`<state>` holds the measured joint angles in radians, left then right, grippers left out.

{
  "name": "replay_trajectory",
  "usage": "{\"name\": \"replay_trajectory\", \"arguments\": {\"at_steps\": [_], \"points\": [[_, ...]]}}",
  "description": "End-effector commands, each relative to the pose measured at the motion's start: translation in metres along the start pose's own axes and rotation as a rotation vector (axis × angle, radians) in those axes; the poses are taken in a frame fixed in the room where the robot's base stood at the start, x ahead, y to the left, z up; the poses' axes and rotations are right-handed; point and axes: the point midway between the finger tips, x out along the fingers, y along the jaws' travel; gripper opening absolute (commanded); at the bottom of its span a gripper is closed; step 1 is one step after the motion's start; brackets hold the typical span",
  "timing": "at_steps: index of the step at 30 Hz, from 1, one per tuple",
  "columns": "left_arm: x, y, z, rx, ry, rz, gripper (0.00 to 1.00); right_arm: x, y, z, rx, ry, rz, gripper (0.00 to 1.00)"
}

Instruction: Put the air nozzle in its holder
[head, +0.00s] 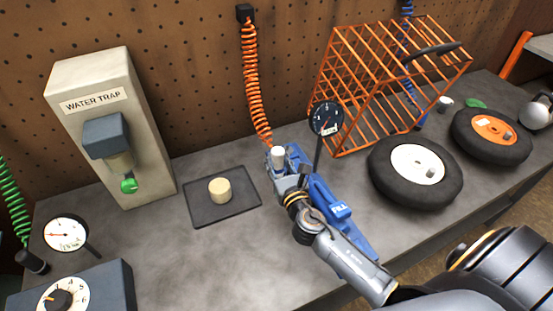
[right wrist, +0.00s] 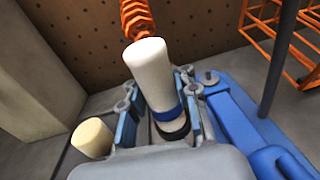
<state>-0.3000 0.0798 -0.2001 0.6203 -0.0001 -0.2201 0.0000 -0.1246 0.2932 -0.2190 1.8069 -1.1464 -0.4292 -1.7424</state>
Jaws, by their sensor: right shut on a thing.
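The air nozzle appears to be the white cylinder with a blue band (right wrist: 150,75), on the end of the orange coiled hose (head: 253,75). Its white end also shows in the head view (head: 278,156). My right gripper (head: 285,170) is shut around it, with a finger on each side in the right wrist view (right wrist: 162,105). A dark ring (right wrist: 174,129) shows under the blue band; I cannot tell whether it belongs to the nozzle or a holder. A blue unit marked FILL (head: 340,210) lies just right of the gripper. My left gripper is not in view.
A dark mat (head: 240,207) with a cream cylinder (head: 220,190) lies to the left, before the water trap (head: 150,140). A gauge (head: 325,117) on a post and an orange wire cage (head: 375,100) stand close right. Wheels (head: 416,172) lie farther right.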

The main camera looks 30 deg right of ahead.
Motion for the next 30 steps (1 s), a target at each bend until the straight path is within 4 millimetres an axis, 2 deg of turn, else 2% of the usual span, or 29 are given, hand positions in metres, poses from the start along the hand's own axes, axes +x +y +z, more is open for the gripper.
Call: {"name": "replay_trajectory", "arguments": {"at_steps": [7,8,9,10,20,30], "points": [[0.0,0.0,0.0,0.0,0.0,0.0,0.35,0.0,0.0,0.0,0.0,-0.001,0.0,0.0],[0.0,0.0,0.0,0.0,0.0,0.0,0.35,0.0,0.0,0.0,0.0,-0.001,0.0,0.28],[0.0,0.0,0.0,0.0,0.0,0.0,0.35,0.0,0.0,0.0,0.0,-0.001,0.0,0.36],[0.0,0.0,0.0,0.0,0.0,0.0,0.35,0.0,0.0,0.0,0.0,-0.001,0.0,0.39],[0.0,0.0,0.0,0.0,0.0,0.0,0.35,-0.002,0.0,-0.001,0.0,0.001,0.0,0.39],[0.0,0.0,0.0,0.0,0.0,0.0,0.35,-0.028,0.0,-0.001,0.0,0.001,0.0,0.39]]}}
